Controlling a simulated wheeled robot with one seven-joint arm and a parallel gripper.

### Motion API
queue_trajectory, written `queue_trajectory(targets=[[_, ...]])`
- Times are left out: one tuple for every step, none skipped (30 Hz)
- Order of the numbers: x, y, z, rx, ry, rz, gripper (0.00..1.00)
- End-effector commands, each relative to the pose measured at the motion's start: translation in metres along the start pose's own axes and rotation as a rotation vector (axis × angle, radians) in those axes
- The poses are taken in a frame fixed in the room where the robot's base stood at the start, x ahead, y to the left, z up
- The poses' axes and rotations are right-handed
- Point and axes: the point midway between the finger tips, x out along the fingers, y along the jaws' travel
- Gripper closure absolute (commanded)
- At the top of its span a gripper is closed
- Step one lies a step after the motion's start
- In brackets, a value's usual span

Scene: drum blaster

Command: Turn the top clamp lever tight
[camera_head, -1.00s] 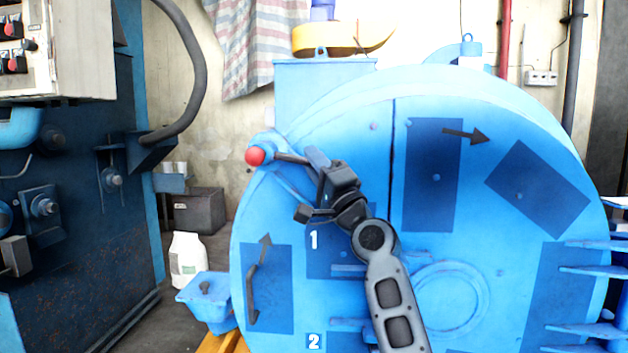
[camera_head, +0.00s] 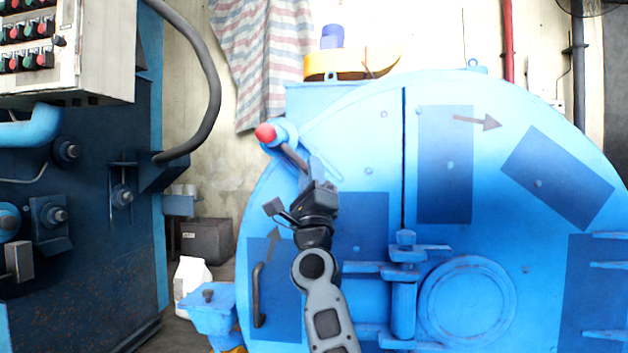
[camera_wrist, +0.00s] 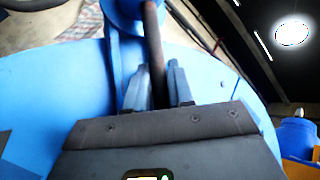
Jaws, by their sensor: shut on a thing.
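The top clamp lever (camera_head: 293,157) is a dark rod at the upper left edge of the round blue drum door. A red knob (camera_head: 265,133) and a blue boss sit at its upper left end. The rod slopes down and right to my gripper (camera_head: 309,172). In the wrist view the lever rod (camera_wrist: 154,50) runs between the two fingers of my gripper (camera_wrist: 159,88), which are shut on it. The rod's far end meets a blue round part at the top of that view. My gripper hides the rod's lower end.
The blue drum door (camera_head: 370,140) fills the right side, with a hinge bracket (camera_head: 404,290) in its middle. A lower dark handle (camera_head: 258,295) is at lower left. A dark machine (camera_head: 80,220) with a control panel (camera_head: 65,45) stands left. A grey box (camera_head: 207,241) is on the floor between.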

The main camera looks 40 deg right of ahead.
Motion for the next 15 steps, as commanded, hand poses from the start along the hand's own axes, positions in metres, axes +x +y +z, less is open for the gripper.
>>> queue_trajectory(targets=[[-0.0020, 0.0029, -0.0010, 0.003, 0.004, 0.001, 1.00], [-0.0019, 0.0030, -0.0009, 0.004, 0.005, 0.000, 1.00], [-0.0019, 0.0031, -0.0008, 0.005, 0.006, -0.001, 1.00], [-0.0018, 0.0031, -0.0007, 0.006, 0.007, -0.001, 1.00], [-0.0018, 0.0032, -0.0006, 0.006, 0.007, -0.001, 1.00], [-0.0018, 0.0032, -0.0005, 0.006, 0.007, -0.001, 1.00], [-0.0018, 0.0033, -0.0004, 0.006, 0.006, 0.000, 1.00], [-0.0018, 0.0034, -0.0004, 0.006, 0.006, 0.000, 1.00], [-0.0018, 0.0035, -0.0003, 0.006, 0.006, 0.000, 1.00], [-0.0018, 0.0035, -0.0003, 0.006, 0.006, 0.001, 1.00], [-0.0019, 0.0036, -0.0002, 0.006, 0.006, 0.001, 1.00], [-0.0019, 0.0037, -0.0001, 0.006, 0.005, 0.001, 1.00], [-0.0020, 0.0038, -0.0001, 0.006, 0.005, 0.001, 1.00], [-0.0020, 0.0039, 0.0000, 0.006, 0.005, 0.002, 0.75], [-0.0020, 0.0039, 0.0001, 0.006, 0.005, 0.002, 0.71]])
